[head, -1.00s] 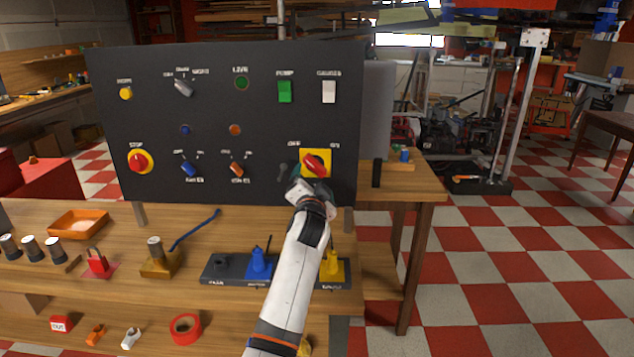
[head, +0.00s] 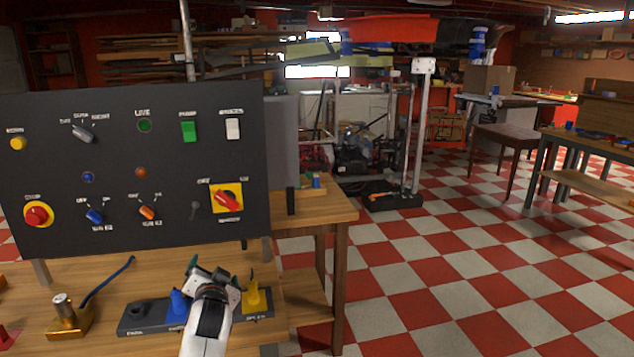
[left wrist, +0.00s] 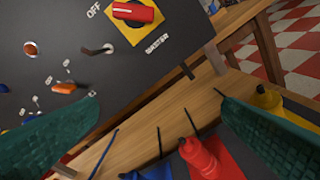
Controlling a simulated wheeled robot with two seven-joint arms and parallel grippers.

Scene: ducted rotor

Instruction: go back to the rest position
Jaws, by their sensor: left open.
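My left gripper (head: 213,272) is open and empty in the head view, in front of the bench and below the dark control panel (head: 120,235). In the left wrist view its two green fingers (left wrist: 160,118) stand wide apart with nothing between them. The red rotary switch (head: 227,200) on its yellow plate is above the gripper and apart from it; it also shows in the left wrist view (left wrist: 133,12). My right gripper is out of view.
Below the gripper, a dark tray (head: 140,325) carries a blue piece (head: 178,303), a yellow piece (head: 254,296) and a red piece (left wrist: 200,158), which my arm hides in the head view. A brass block (head: 68,318) stands left. Checkered floor (head: 450,270) is open at right.

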